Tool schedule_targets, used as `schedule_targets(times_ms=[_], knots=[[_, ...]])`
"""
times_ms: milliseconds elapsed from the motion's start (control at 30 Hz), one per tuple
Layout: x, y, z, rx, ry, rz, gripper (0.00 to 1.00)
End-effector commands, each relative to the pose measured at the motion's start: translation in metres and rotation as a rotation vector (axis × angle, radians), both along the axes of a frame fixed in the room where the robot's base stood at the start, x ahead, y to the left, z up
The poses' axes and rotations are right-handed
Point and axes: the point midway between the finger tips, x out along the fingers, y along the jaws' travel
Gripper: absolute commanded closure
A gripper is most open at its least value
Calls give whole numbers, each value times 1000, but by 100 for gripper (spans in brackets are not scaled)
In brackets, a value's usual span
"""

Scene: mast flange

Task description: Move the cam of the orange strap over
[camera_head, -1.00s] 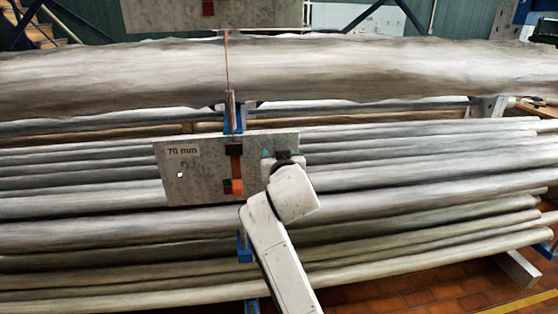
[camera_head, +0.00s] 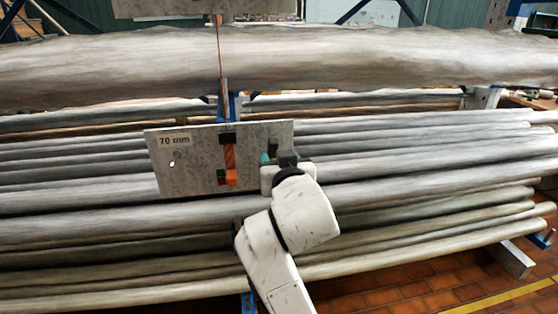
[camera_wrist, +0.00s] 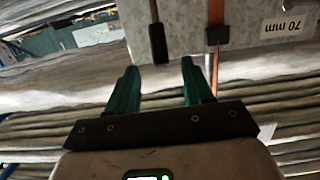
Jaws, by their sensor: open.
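The orange strap (camera_head: 229,157) runs vertically down a grey metal plate (camera_head: 200,178) marked "70 mm". A black block (camera_head: 227,138) sits on its upper part and an orange block with a dark side (camera_head: 231,176) at its lower end. I cannot tell which part is the cam. My gripper (camera_head: 270,156) is at the plate's right side, right of the strap and apart from it. In the wrist view the plate appears upside down, and my open teal fingers (camera_wrist: 159,66) point at a black-tipped rod (camera_wrist: 158,44). The strap (camera_wrist: 213,62) passes close beside or behind the right finger.
A thick grey log-like roll (camera_head: 400,65) lies across above the plate. Several long grey rolls (camera_head: 420,165) are stacked behind and below it. A blue upright (camera_head: 229,105) stands behind the strap. Tiled floor (camera_head: 400,298) is clear at lower right.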

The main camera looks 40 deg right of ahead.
Motion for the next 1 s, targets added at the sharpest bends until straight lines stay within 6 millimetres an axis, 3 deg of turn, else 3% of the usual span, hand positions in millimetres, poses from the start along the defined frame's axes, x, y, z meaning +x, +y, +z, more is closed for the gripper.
schedule_targets(times_ms=[167, 267, 467, 567, 733, 900, 1000], knots=[[-4, -5, -6, -36, 2, -19, 62], [-16, -17, -17, -154, 15, -77, 72], [-54, -28, -41, -640, 107, -241, 91], [-65, -17, -54, -916, 189, -293, 100], [-67, 16, -82, -1316, 337, -318, 100], [-61, 38, -104, -1536, 431, -304, 100], [-59, 43, -105, -1584, 452, -299, 100]])
